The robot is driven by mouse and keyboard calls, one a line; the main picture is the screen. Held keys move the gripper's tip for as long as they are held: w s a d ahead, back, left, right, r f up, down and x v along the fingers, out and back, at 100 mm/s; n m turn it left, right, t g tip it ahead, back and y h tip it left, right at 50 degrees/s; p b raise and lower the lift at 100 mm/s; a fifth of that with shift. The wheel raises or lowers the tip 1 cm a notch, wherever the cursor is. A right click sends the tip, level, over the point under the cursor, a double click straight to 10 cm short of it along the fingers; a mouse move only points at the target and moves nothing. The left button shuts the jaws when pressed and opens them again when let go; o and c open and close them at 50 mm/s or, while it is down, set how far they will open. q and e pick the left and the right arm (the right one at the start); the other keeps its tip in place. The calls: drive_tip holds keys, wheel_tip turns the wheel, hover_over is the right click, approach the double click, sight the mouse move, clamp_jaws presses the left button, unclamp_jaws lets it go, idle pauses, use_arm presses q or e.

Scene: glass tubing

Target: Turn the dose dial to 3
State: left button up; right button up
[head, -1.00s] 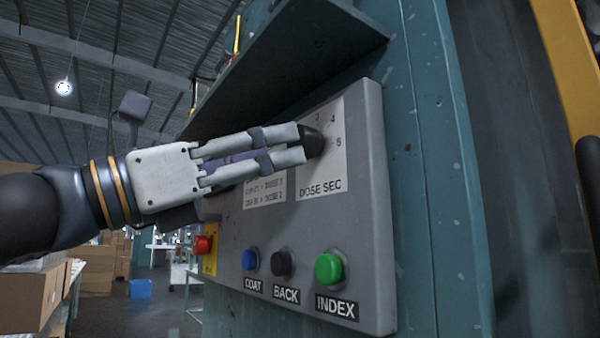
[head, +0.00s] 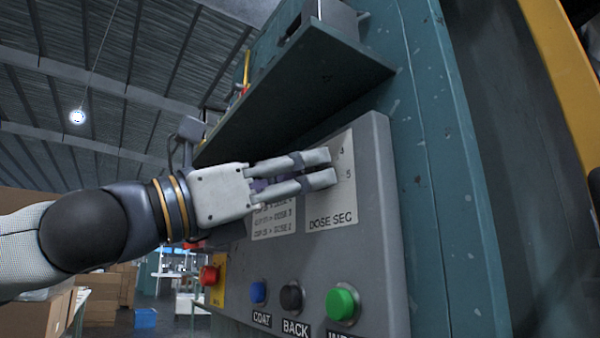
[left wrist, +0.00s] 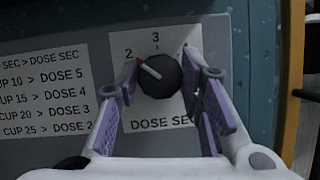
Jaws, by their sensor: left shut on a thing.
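The dose dial (left wrist: 163,84) is a round black knob with a white, red-tipped pointer. In the left wrist view the pointer slants up and left toward the 2, left of the 3 on the pale DOSE SEC plate (left wrist: 172,114). My left gripper (head: 328,168) comes in from the left in the head view and is shut on the dial, one finger on each side. In the head view its fingers hide the dial; the 4 and 5 show beside the fingertips. My right gripper is not in view.
A chart (left wrist: 45,95) pairs cup numbers with doses left of the dial. Blue COAT (head: 258,292), black BACK (head: 291,298) and green (head: 342,303) buttons sit below, with a red button (head: 209,275) at the left. A dark shelf (head: 300,85) juts out above the panel.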

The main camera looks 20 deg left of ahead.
use_arm(q)
drive_tip(key=shift+s+r+m, duration=0.15)
drive_tip(key=shift+m, duration=0.45)
drive_tip(key=m+g+h+p, duration=0.1)
drive_tip(key=m+g+p, duration=0.1)
drive_tip(key=m, duration=0.2)
drive_tip(key=m+g+h+p, duration=0.1)
drive_tip(key=m+g+p, duration=0.1)
drive_tip(key=m, duration=0.3)
drive_tip(key=shift+g, duration=0.3)
drive_tip(key=shift+w+m+g+p, duration=0.2)
drive_tip(key=shift+m+g+p, duration=0.15)
drive_tip(key=shift+m, duration=0.95)
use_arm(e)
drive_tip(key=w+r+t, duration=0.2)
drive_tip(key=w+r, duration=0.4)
use_arm(q)
drive_tip(key=shift+g, duration=0.25)
drive_tip(key=o, duration=1.2)
drive_tip(key=shift+c, duration=0.2)
